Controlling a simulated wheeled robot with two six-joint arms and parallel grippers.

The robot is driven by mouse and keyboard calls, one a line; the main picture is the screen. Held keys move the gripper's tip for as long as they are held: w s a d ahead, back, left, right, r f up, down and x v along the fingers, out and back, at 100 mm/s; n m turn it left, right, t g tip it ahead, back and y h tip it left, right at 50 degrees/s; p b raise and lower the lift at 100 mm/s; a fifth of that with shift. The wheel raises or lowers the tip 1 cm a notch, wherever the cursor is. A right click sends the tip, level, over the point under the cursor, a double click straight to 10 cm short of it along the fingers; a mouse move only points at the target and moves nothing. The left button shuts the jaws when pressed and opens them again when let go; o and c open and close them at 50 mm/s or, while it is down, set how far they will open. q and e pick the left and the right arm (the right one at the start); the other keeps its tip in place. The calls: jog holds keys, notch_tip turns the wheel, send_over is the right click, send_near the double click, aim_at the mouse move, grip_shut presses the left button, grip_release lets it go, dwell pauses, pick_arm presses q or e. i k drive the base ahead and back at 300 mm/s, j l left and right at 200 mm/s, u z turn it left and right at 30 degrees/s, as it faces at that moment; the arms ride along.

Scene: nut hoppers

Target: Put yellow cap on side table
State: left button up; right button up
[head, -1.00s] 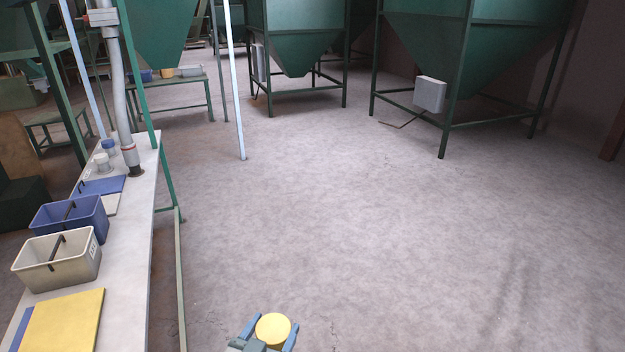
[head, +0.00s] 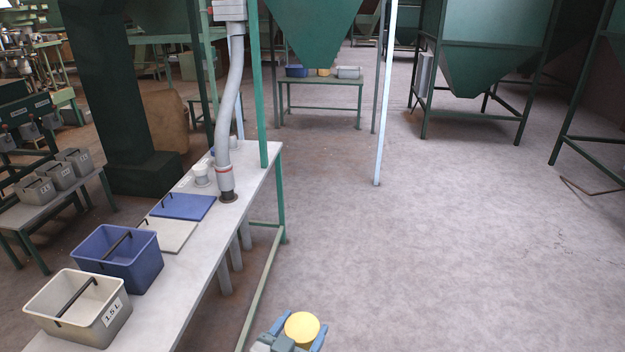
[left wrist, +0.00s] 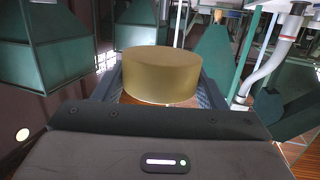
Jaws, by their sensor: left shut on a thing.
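The yellow cap (head: 302,327) is a round yellow disc at the bottom of the head view. My left gripper (head: 296,336) is shut on it, with a blue finger on either side. In the left wrist view the cap (left wrist: 161,75) fills the space between the fingers and looks dull olive-yellow. It is held above the floor, to the right of a long pale table (head: 205,262). I cannot tell from the frames whether that is the side table. A low green table (head: 320,82) stands farther back. My right gripper is not in view.
On the long table stand a cream bin (head: 110,325), a blue bin (head: 145,275), a white lid (head: 168,236), a blue lid (head: 185,207) and a grey pipe (head: 226,140). Small bins (head: 296,71) sit on the low table. A pale post (head: 386,110) stands beyond.

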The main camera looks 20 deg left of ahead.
aim_at(205, 232)
jog(key=i+u, duration=0.4)
jog(key=i+l+u, duration=0.1)
jog(key=i+u, duration=0.25)
jog(key=i+l+u, duration=0.25)
jog(key=i+u, duration=0.15)
jog(key=i+l+u, duration=0.85)
jog(key=u, duration=0.25)
jog(key=i+l+u, duration=0.1)
jog(key=l+u, duration=0.25)
jog(key=i+l+u, duration=0.1)
jog(key=l+u, duration=0.2)
jog(key=l, duration=0.2)
jog(key=l+u, duration=0.5)
jog(key=l, duration=0.5)
jog(key=k+l+u, duration=0.2)
jog(key=l, duration=0.45)
jog(key=i+l, duration=0.05)
jog(key=i, duration=0.05)
